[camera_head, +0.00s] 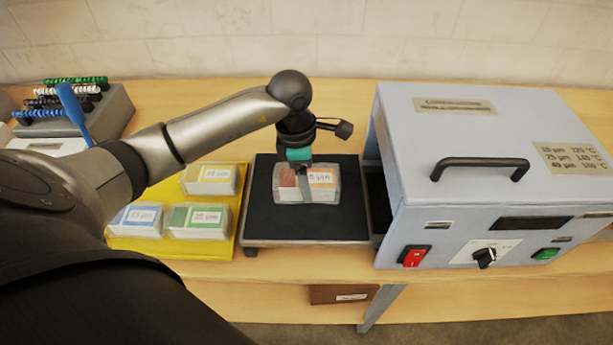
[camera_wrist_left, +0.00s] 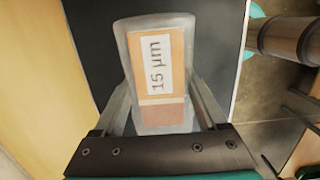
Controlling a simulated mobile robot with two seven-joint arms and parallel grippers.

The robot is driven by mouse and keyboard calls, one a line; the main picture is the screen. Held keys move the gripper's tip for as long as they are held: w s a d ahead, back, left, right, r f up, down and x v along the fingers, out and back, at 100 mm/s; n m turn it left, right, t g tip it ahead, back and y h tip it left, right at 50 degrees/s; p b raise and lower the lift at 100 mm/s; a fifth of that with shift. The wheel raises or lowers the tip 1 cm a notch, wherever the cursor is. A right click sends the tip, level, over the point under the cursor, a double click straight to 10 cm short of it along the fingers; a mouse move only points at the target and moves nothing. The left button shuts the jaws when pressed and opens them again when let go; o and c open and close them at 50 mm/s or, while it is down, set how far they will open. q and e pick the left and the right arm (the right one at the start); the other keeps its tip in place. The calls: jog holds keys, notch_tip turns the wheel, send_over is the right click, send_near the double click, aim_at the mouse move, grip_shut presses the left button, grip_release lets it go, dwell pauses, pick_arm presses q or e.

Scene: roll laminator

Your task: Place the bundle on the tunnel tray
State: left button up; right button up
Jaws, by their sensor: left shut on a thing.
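The bundle (camera_head: 322,178) is a clear-wrapped orange pack with a white label. The label reads 15 µm in the left wrist view (camera_wrist_left: 158,65). My left gripper (camera_head: 304,190) comes from above and is shut on the bundle, with a finger along each side. The bundle is over the black tunnel tray (camera_head: 265,215), near its middle and toward the back. I cannot tell whether its underside touches the tray. The tray stands just left of the laminator (camera_head: 425,190). My right gripper is not in view.
A yellow mat (camera_head: 180,247) left of the tray holds three wrapped packs, one yellow (camera_head: 195,180), one blue (camera_head: 128,219) and one green (camera_head: 185,221). A grey device with a blue lever (camera_head: 74,112) stands at the far left. The table behind the tray is clear.

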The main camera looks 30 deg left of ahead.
pick_arm(q)
jog(key=shift+f, duration=0.1)
jog(key=o, duration=1.6)
jog(key=shift+c, duration=0.2)
notch_tip(320, 180, up, 12)
jog(key=a, duration=0.1)
jog(key=shift+s+a, duration=0.15)
jog(key=shift+s, duration=0.25)
